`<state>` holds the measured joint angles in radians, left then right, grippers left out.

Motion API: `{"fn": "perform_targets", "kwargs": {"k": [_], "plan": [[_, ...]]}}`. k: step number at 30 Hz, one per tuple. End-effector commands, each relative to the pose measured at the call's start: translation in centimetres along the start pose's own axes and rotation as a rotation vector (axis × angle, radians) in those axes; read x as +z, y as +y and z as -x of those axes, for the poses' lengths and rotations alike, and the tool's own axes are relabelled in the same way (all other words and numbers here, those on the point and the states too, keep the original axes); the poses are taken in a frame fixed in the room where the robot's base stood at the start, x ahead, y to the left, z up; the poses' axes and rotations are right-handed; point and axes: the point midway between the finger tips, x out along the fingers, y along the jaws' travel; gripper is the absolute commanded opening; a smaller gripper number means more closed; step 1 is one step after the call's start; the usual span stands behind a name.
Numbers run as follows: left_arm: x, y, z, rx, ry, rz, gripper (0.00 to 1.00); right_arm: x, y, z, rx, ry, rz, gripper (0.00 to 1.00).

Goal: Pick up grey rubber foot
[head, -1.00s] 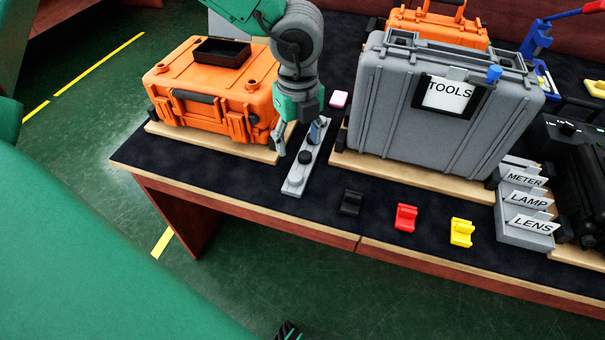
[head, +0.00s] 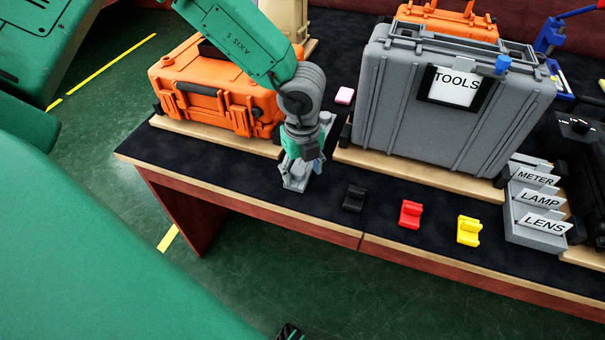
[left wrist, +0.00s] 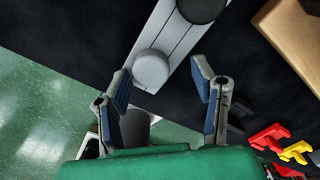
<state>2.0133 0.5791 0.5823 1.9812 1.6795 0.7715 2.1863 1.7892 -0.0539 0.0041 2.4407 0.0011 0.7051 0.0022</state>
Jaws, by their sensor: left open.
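My left gripper (head: 301,168) hangs over the near end of a narrow grey rail on the table in the head view, hiding much of it. In the left wrist view the left gripper (left wrist: 165,88) is open, its two blue-padded fingers apart with nothing clasped. A round light grey foot (left wrist: 151,68) stands on the rail (left wrist: 172,45) just ahead of the gap between the fingertips, closer to the left finger. A darker round foot (left wrist: 201,8) sits further along the rail, cut by the frame's top edge. Contact between fingers and foot does not show.
An orange case (head: 218,88) stands left of the arm, and a grey TOOLS case (head: 455,110) stands right. Black (head: 354,198), red (head: 410,214) and yellow (head: 468,231) blocks lie along the table's front. Labelled card holders (head: 535,205) stand at the right.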

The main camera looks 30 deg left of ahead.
Motion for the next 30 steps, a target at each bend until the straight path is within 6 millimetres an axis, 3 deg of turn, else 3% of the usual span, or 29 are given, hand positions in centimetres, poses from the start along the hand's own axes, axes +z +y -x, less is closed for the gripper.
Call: {"fn": "perform_targets", "kwargs": {"k": [3,6,7,19,30], "plan": [[0.2,0.1,0.0,-0.001,0.002,0.003,0.52,0.0,0.0,0.1,0.0,0.0,0.0,0.4],[0.3,0.2,-0.1,-0.002,0.004,0.003,0.17,0.0,0.0,0.1,0.0,0.0,0.001,0.4],[0.3,0.2,-0.1,-0.002,0.004,0.003,0.12,0.0,0.0,0.1,0.0,0.0,0.001,0.4],[0.3,0.1,0.7,0.002,-0.002,0.004,0.12,0.0,0.0,0.2,0.0,0.0,0.001,0.4],[0.2,0.0,7.8,-0.003,-0.001,0.003,0.12,-0.1,0.0,1.7,0.0,0.0,0.001,0.4]]}}
